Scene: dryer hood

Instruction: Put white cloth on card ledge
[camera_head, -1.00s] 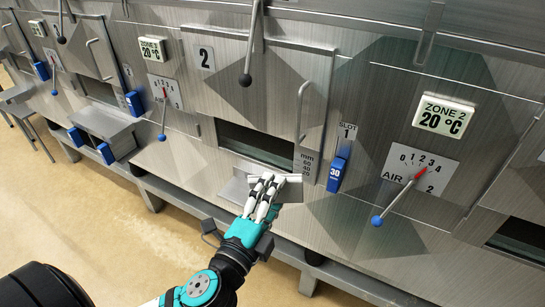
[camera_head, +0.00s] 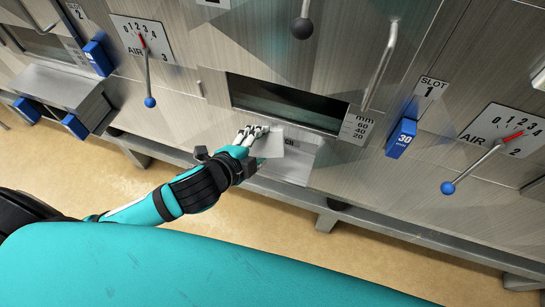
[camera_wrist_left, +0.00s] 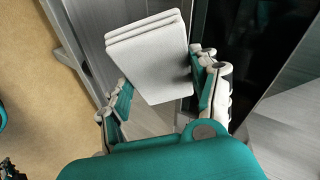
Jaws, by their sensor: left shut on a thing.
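The white cloth (camera_wrist_left: 150,65) is a folded, layered square in the left wrist view, between the fingers of my left gripper (camera_wrist_left: 160,80). My left gripper (camera_head: 252,134) is shut on it. In the head view the cloth (camera_head: 268,147) shows as a small pale patch at the gripper, over the left part of a metal ledge (camera_head: 292,168). I cannot tell whether the cloth touches the ledge. My right gripper is not in view.
The dark slot (camera_head: 285,105) opens in the metal panel just above the ledge. A blue block marked 30 (camera_head: 401,138) and a lever with a blue knob (camera_head: 447,187) stand to the right. Another blue-knobbed lever (camera_head: 150,101) is at left. A rail (camera_head: 390,232) runs below.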

